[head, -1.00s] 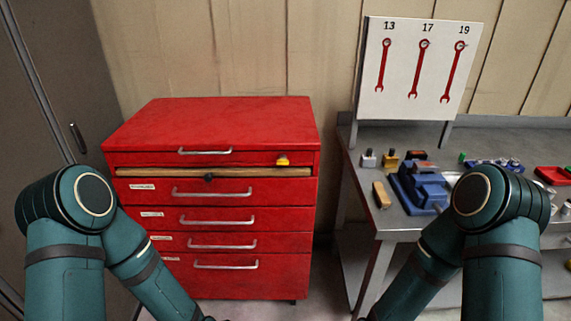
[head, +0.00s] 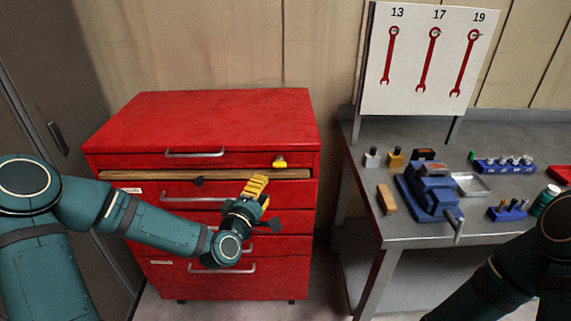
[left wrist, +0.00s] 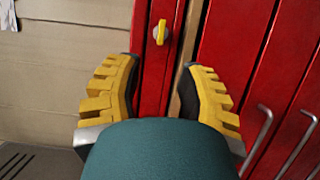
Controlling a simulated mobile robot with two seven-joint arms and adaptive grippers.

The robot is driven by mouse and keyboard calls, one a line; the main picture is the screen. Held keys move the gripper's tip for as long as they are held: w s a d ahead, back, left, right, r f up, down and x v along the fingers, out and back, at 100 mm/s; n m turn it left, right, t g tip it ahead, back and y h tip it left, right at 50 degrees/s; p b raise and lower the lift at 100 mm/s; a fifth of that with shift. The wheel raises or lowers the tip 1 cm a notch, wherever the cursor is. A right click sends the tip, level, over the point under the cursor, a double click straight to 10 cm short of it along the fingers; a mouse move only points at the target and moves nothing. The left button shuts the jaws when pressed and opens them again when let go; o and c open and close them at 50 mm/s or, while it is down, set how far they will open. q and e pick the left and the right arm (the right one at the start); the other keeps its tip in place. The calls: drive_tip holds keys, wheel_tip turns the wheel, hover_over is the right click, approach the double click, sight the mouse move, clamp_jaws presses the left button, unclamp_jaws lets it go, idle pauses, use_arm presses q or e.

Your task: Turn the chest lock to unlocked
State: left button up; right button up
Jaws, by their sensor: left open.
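The red tool chest (head: 200,118) stands against the wall, with several drawers. The yellow chest lock (head: 280,162) is a small knob at the right end of its top drawer front. It also shows in the left wrist view (left wrist: 160,32), beyond the fingertips. My left gripper (head: 257,184) is in front of the chest, below the lock and apart from it. In the left wrist view its yellow-padded fingers (left wrist: 160,75) are spread wide with nothing between them. My right gripper is out of view; only part of the right arm shows at the lower right.
A wooden strip (head: 130,175) runs below the top drawer, with a small dark knob (head: 198,181) on it. At right, a grey workbench (head: 390,228) holds a blue vise (head: 432,195) and small parts. A wrench board (head: 425,60) stands behind.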

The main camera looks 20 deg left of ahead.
sight(278, 167)
use_arm(q)
drive_tip(key=w, duration=0.4)
drive_tip(key=w+d+b, duration=0.1)
drive_tip(key=w, duration=0.7)
drive_tip(key=shift+d, duration=0.25)
drive_tip(key=shift+w, duration=0.1)
clamp_jaws()
